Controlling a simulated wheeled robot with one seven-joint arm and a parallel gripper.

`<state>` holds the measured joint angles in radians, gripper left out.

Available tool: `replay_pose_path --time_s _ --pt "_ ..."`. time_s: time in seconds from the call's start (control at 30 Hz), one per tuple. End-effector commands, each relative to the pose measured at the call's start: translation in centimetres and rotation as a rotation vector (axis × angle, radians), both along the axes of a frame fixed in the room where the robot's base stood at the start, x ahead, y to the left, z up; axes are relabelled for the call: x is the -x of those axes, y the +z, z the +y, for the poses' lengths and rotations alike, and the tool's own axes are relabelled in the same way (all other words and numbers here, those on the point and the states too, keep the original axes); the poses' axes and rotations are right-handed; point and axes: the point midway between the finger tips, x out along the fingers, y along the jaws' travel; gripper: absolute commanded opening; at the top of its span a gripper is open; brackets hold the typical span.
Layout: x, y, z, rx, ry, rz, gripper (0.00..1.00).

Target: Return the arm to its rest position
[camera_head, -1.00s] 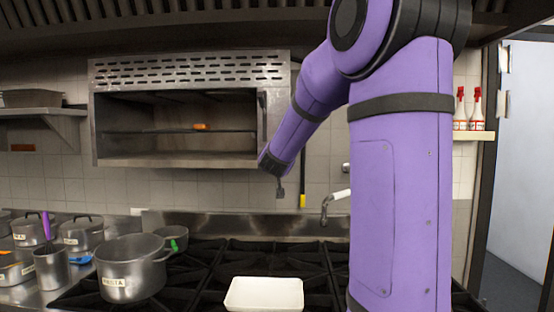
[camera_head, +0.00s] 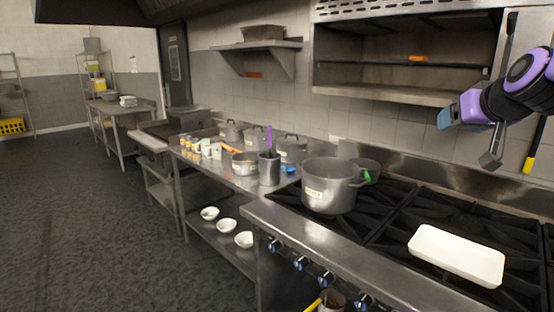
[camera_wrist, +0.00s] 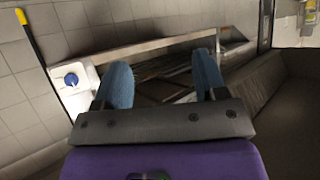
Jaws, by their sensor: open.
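My gripper (camera_wrist: 162,62) is open in the wrist view, its two bluish fingers apart with nothing held between them. In the head view my purple arm comes in from the right edge, folded in front of the tiled wall (camera_head: 470,148) and above the stove (camera_head: 400,215). Its end is raised near the wall oven (camera_head: 400,78), clear of the stove top. The finger opening is not clear in the head view, and most of the arm lies outside the picture.
A white tray (camera_head: 455,256) and a large labelled pot (camera_head: 328,192) stand on the stove. Several pots, including a steel pot (camera_head: 292,149), crowd the counter to the left. White bowls (camera_head: 226,225) sit on the lower shelf. The dark floor (camera_head: 110,220) at left is open.

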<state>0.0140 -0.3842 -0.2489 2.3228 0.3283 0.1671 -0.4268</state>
Motion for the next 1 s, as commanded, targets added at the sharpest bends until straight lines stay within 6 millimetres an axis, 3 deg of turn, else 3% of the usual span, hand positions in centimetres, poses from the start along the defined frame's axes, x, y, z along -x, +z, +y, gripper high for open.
replay_pose_path --time_s 0.03,0.1,0.2,0.4,0.5,0.67,1.0 --pt "2.1 -0.5 2.3 -0.025 0.052 0.048 0.65" --pt "5.0 -1.6 5.1 -0.051 0.109 0.134 0.65" --pt "9.5 -3.3 8.2 -0.066 0.163 0.264 0.65" --pt "17.2 -6.4 11.1 -0.04 0.177 0.483 0.65" --pt "19.3 -7.3 11.5 -0.025 0.163 0.546 0.65" --pt "20.6 -7.9 11.6 -0.015 0.151 0.584 0.65" --pt "20.5 -7.9 11.6 -0.015 0.152 0.584 0.65"
